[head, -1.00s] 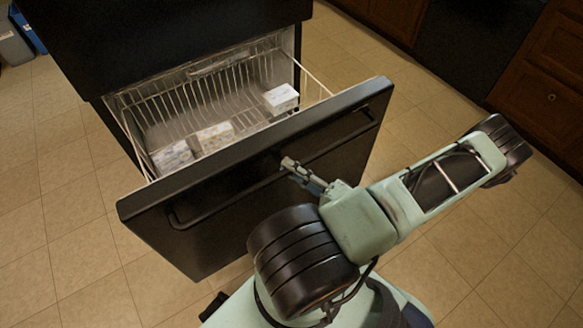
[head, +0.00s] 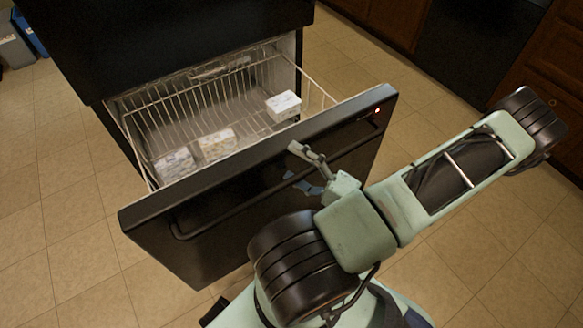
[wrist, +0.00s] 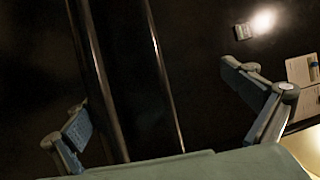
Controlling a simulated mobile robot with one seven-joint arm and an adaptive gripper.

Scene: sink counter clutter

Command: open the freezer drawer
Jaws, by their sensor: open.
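The black freezer drawer (head: 230,215) is pulled well out from the freezer body, with its wire basket (head: 205,101) exposed. Its long bar handle (head: 212,222) runs across the front face. My gripper (head: 297,165) is open at the drawer front, near the middle of the handle. In the wrist view, my gripper (wrist: 157,85) has its fingers spread wide on either side of the dark handle bar (wrist: 125,70), not clamped on it. In the head view my arm hides part of the drawer front.
White packages (head: 284,105) lie in the basket, with others (head: 216,145) near the front. Tiled floor (head: 70,225) is open on the left and right of the drawer. Brown cabinets (head: 553,80) stand at the right, and bins (head: 14,45) at the far left.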

